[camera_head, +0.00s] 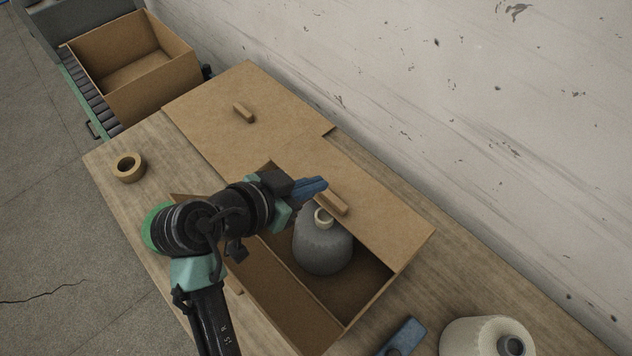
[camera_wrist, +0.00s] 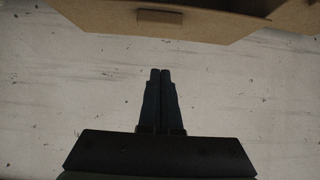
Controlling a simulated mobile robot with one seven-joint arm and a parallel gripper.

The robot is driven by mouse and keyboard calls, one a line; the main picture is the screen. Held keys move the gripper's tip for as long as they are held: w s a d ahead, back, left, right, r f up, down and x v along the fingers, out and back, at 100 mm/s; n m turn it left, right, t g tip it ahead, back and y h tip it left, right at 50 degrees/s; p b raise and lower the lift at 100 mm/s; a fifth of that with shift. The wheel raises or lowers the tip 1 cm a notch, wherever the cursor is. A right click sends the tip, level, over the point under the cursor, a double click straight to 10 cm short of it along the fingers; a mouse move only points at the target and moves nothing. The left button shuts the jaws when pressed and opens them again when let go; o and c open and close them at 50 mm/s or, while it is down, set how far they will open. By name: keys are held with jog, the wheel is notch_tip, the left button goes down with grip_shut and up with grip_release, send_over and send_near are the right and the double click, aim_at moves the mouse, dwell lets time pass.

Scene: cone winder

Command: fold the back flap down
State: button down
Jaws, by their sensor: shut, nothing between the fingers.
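The open cardboard box (camera_head: 369,301) sits on the wooden table with a grey cone-shaped package (camera_head: 322,246) inside. Its back flap (camera_head: 385,205) is on the wall side, off the opening; its exact tilt is hard to tell. A small tan block (camera_head: 332,201) is on this flap. My gripper (camera_head: 322,184) is shut and empty, close to the block in the head view; contact cannot be told. In the wrist view, the shut fingertips (camera_wrist: 160,72) point at the wall, with a cardboard panel (camera_wrist: 90,18) and its block (camera_wrist: 160,17) above them, apart in the picture.
Another flap (camera_head: 205,105) with a block (camera_head: 243,113) lies open at the left. A tape roll (camera_head: 128,167) is on the table (camera_head: 110,190). A blue tool (camera_head: 403,338) and a pale yarn cone (camera_head: 470,338) are front right. The wall (camera_head: 480,110) stands behind. Another open box (camera_head: 155,90) is on rollers.

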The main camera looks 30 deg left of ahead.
jog(key=s+a+r+b, duration=0.2)
jog(key=s, duration=0.4)
jog(key=w+d+r+g+p, duration=0.1)
jog(key=w+r+g+p, duration=0.1)
jog(key=w+r+g, duration=0.1)
jog(key=p, duration=0.3)
send_over(325, 206)
jog(key=shift+y, duration=0.4)
notch_tip(325, 206, down, 7)
jog(key=shift+w+d+f, duration=0.1)
notch_tip(325, 206, down, 3)
jog(key=shift+f+p, duration=0.15)
jog(key=shift+p, duration=0.2)
jog(key=shift+f, duration=0.45)
